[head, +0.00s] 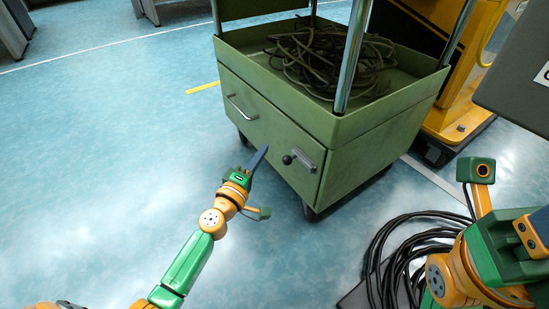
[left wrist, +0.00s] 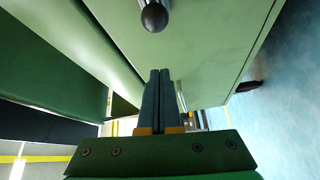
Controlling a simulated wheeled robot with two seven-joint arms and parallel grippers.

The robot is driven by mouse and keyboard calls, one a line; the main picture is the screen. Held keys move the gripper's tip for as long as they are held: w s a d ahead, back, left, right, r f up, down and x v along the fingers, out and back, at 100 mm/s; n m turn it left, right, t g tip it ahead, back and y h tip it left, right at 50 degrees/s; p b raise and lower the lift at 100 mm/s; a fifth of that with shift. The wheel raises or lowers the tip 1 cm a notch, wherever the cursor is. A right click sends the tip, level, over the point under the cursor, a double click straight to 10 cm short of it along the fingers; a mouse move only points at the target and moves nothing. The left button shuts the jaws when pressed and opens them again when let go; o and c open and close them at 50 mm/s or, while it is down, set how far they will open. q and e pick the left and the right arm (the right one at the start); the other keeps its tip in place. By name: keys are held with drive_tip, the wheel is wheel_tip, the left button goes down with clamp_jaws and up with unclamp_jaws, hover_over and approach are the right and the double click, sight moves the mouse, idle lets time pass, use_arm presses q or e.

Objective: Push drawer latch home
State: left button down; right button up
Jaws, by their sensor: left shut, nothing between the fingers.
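The drawer latch (head: 305,157) is a grey metal bolt with a black ball knob (head: 287,159), on the front of a green cart at the right. In the left wrist view the knob (left wrist: 154,17) hangs on a short metal stem near the top edge, apart from the fingertips. My left gripper (head: 264,149) is shut and empty, its dark blue fingers in front of the cart, left of the knob. In the left wrist view its fingers (left wrist: 160,72) are pressed together. My right arm shows at the right, but its fingers are out of view.
The green cart (head: 390,130) carries a coil of dark cable (head: 325,58) in its top tray. A drawer handle (head: 241,108) is on its front left. More black cable (head: 385,255) lies on the floor near my right arm. Yellow equipment (head: 465,112) stands behind. The floor at left is clear.

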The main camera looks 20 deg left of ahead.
sight(289, 162)
use_arm(q)
drive_tip(key=d, duration=0.3)
drive_tip(key=shift+s+d+f, duration=0.15)
drive_tip(key=shift+d+f, duration=0.25)
drive_tip(key=s+d, duration=0.2)
drive_tip(key=d, duration=0.1)
drive_tip(key=shift+s, duration=0.15)
drive_tip(key=shift+s+d, duration=0.1)
drive_tip(key=shift+s, duration=0.05)
